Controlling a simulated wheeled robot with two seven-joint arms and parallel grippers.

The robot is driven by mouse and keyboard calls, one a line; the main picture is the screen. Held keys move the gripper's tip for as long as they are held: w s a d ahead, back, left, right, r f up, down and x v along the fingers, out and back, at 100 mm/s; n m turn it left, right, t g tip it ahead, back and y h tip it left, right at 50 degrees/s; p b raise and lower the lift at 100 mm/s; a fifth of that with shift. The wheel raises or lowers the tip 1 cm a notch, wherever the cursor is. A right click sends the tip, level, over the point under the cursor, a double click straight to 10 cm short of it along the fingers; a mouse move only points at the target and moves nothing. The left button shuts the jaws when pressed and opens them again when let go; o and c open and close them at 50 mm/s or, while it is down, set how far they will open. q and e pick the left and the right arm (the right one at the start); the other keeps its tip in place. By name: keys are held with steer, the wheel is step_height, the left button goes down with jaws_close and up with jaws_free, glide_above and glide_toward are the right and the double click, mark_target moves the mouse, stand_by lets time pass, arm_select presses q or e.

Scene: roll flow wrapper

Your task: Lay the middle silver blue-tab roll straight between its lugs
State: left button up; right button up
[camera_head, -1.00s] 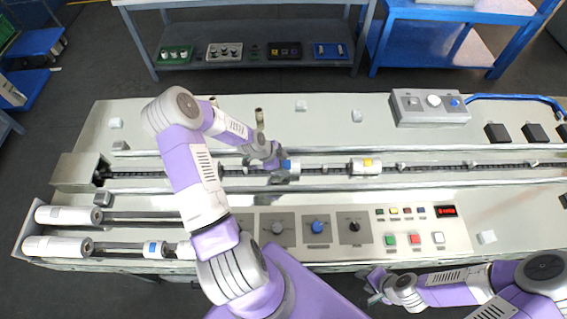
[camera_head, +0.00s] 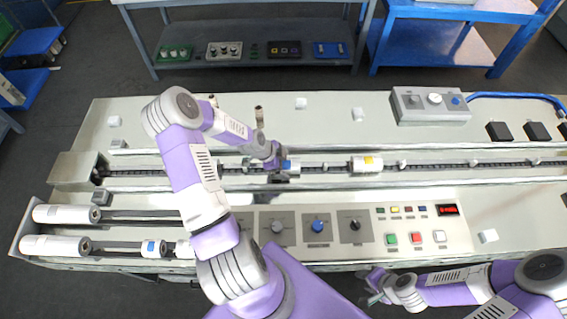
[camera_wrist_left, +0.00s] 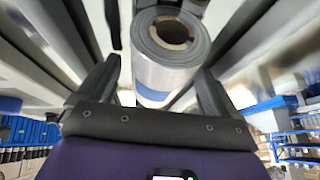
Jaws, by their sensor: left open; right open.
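The middle silver roll with a blue tab (camera_head: 293,168) lies on the chain conveyor, roughly along the chain, partly hidden by my left gripper (camera_head: 275,165). A lug (camera_head: 325,168) stands apart to its right; the lug area to its left is mostly covered by my arm. In the left wrist view the roll (camera_wrist_left: 170,52) shows its hollow end and blue band between the two dark fingers of my left gripper (camera_wrist_left: 160,85). These fingers are open, with gaps at the roll's sides. My right gripper (camera_head: 375,287) is open and empty off the table's front edge.
A silver roll with a yellow tab (camera_head: 366,165) lies further right on the chain. Another blue-tab roll (camera_head: 153,249) is at the front left near white cylinders (camera_head: 55,246). A control panel (camera_head: 350,228) fills the front middle.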

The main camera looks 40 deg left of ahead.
arm_select(q)
steer(key=p+v, duration=0.1)
steer(key=v, duration=0.6)
steer(key=shift+s+r, duration=0.15)
steer(key=shift+r, duration=0.1)
stand_by(0.5)
